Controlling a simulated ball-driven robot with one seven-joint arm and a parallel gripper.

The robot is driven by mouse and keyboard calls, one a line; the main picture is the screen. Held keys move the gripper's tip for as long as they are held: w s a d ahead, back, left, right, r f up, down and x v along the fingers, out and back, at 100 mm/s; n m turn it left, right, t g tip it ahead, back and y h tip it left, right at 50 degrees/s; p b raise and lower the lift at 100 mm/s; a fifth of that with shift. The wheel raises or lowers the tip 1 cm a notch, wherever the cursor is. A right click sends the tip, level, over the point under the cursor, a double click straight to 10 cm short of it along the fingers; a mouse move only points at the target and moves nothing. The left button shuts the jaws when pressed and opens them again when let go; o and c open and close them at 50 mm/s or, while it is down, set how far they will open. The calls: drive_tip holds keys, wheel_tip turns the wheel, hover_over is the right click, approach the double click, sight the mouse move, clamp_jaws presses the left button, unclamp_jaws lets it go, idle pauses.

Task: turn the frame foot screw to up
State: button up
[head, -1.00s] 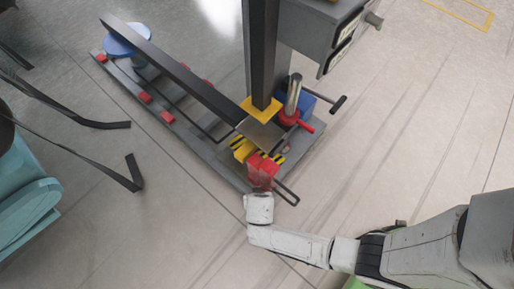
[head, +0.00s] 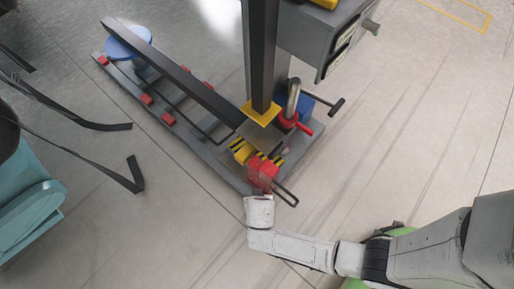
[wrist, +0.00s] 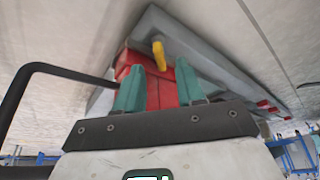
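I cannot tell for sure which part is the frame foot screw. A red block (head: 262,172) sits at the near end of the grey frame (head: 232,172), with a black looped handle (head: 286,192) beside it. My gripper, at the end of my white arm, is right at this red block in the head view, where its fingers do not show clearly. In the wrist view my gripper (wrist: 160,72) has its two teal fingers apart, with the red block (wrist: 162,92) showing between and behind them. A yellow peg (wrist: 159,54) stands just beyond the fingertips. Contact is unclear.
A black post (head: 262,60) rises from a yellow plate (head: 260,113). A red lever (head: 290,121) and a blue block (head: 305,104) stand near it. A grey cabinet (head: 310,40) is behind. Black straps (head: 95,125) lie left. Floor to the right is clear.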

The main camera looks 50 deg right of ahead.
drive_tip(key=p+v, duration=0.3)
drive_tip(key=v, duration=0.4)
drive_tip(key=shift+r, duration=0.35)
drive_tip(key=shift+s, duration=0.1)
